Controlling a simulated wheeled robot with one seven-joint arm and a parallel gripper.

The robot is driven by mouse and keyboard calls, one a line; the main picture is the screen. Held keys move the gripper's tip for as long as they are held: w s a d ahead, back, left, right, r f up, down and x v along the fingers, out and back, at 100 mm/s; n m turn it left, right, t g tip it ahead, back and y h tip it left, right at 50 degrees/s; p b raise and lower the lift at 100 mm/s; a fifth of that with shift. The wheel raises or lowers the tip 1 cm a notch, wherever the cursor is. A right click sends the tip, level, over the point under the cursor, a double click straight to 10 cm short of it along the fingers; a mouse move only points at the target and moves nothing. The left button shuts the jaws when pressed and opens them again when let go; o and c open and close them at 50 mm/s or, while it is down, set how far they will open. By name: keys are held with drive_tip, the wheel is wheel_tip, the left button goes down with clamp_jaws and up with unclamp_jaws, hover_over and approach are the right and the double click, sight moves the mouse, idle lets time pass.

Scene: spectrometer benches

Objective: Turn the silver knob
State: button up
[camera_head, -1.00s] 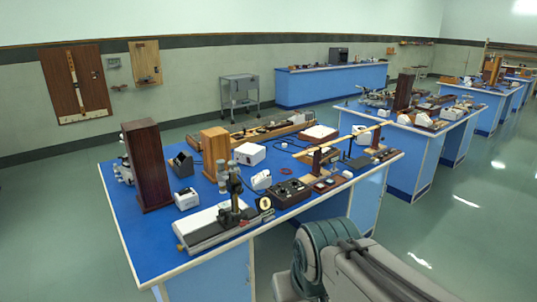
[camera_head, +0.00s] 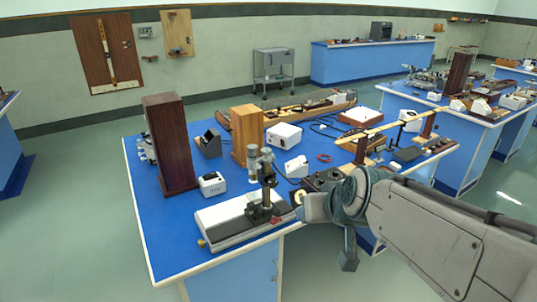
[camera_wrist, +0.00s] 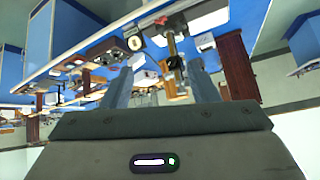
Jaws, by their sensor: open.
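I cannot make out a distinct silver knob for certain. Small silvery round parts (camera_head: 146,150) stick out from the left side of the tall dark wooden box (camera_head: 170,140) on the near blue bench. A black and silver upright instrument (camera_head: 265,180) stands on a pale, flat base (camera_head: 228,222) at the bench's front edge. In the wrist view, which is upside down, my gripper (camera_wrist: 158,82) is open, with nothing between its fingers. The bench and the upright instrument (camera_wrist: 172,55) lie beyond it, apart from the fingers. The head view does not show the fingertips clearly.
The blue bench (camera_head: 150,240) also holds a lighter wooden block (camera_head: 247,135), a white box (camera_head: 284,135), a small white meter (camera_head: 212,184) and a long wooden bar (camera_head: 385,127). My arm crosses over its front right. Open floor (camera_head: 80,240) lies left of the bench.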

drive_tip(key=w+a+t+b, duration=0.6)
drive_tip(key=w+a, duration=0.4)
drive_tip(key=w, duration=0.5)
drive_tip(key=m+t+h+b, duration=0.4)
drive_tip(key=h+b, duration=0.2)
drive_tip(key=h, duration=0.1)
approach(268, 148)
drive_tip(key=x, duration=0.5)
drive_tip(key=p+x, duration=0.1)
drive_tip(key=x, duration=0.4)
drive_tip(key=shift+w+f, duration=0.25)
drive_tip(key=shift+w, duration=0.1)
drive_tip(key=c, duration=1)
